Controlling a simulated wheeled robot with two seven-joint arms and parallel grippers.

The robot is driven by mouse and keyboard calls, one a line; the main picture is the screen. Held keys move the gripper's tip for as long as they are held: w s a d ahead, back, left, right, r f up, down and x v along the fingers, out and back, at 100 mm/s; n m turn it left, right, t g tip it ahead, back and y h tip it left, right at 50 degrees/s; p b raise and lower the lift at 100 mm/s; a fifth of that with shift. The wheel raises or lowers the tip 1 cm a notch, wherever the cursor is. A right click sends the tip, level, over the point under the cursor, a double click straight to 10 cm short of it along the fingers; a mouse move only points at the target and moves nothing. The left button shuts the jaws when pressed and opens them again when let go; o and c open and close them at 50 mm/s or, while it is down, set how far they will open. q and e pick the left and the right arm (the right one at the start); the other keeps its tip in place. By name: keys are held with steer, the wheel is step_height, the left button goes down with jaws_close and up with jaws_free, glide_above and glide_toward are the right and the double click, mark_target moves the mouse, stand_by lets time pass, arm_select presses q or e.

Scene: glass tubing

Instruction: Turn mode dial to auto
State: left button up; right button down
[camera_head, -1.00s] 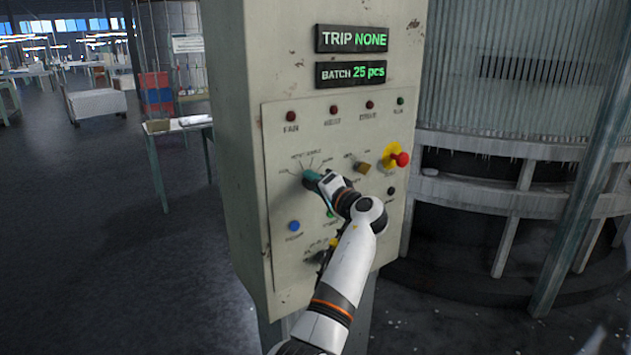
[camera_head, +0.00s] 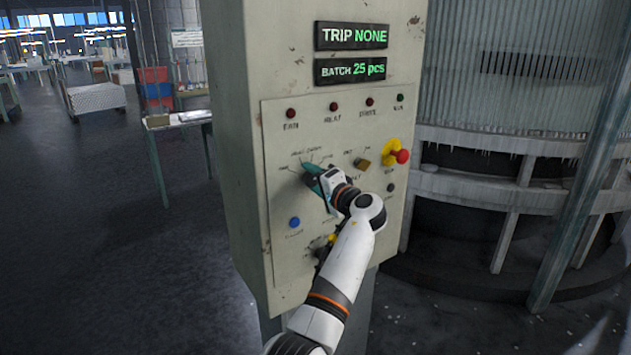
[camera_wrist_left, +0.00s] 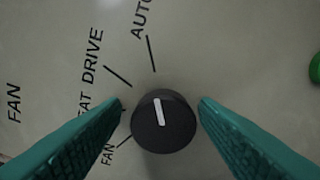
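The mode dial (camera_wrist_left: 164,122) is a round black knob with a white pointer bar in the left wrist view. The bar points up and slightly left, roughly toward the AUTO tick (camera_wrist_left: 151,54). Tick marks for DRIVE, HEAT and FAN lie further left. My left gripper (camera_wrist_left: 161,104) has its teal fingers on either side of the knob, with a narrow gap showing on each side. My right gripper is out of view.
The grey control cabinet (camera_head: 235,130) carries a red emergency button (camera_head: 402,157) on yellow, a brass-coloured switch (camera_head: 362,163) and a blue button (camera_head: 294,222) near the gripper. Displays above read TRIP NONE (camera_head: 351,36) and BATCH 25 pcs (camera_head: 350,69).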

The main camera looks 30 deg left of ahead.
arm_select(q)
steer(key=shift+f, duration=0.1)
steer(key=shift+s+d, duration=0.15)
steer(key=shift+d, duration=0.3)
steer(key=b+v, duration=0.3)
steer(key=v, duration=0.8)
